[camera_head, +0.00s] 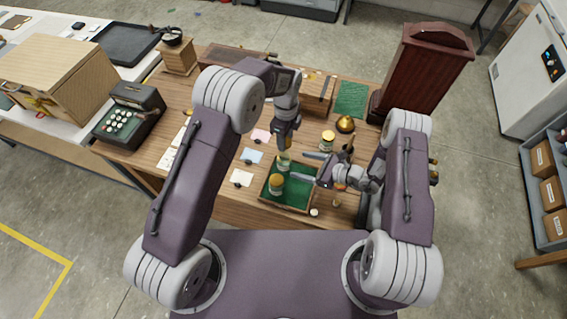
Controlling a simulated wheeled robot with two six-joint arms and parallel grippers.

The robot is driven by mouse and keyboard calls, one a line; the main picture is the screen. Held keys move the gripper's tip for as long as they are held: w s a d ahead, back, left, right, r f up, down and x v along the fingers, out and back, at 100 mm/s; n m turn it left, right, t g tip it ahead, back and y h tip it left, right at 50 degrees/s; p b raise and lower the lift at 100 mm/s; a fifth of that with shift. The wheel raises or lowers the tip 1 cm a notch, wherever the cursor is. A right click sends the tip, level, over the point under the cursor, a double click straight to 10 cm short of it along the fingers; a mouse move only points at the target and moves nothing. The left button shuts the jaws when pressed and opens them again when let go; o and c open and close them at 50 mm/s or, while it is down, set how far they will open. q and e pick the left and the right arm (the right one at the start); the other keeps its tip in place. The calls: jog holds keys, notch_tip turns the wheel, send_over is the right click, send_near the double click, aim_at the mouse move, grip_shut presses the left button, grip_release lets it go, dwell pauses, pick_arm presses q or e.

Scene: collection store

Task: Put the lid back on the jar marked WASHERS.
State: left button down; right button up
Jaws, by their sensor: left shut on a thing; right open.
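A small greenish jar (283,162) stands at the back of the green tray (289,205). My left gripper (285,147) reaches down right above this jar. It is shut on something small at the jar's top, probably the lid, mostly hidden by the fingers. My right gripper (308,167) is open, its two fingers pointing left towards the jar from the right side. Another jar, with a gold-brown lid (276,182), stands in the tray nearer to me. A third jar with a yellow lid (327,138) stands on the table behind the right gripper. Jar labels are too small to read.
A brass bell (345,124) and a dark red wooden case (424,68) stand at the back right. A cash register (130,113) is at the left. Pale cards (241,177) lie left of the tray. A small white item (314,212) lies by its front right corner.

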aim_at(279, 160)
jog(key=x, duration=1.1)
jog(key=shift+a+r, duration=0.1)
grip_shut()
pick_arm(q)
jog(key=shift+f, duration=2.5)
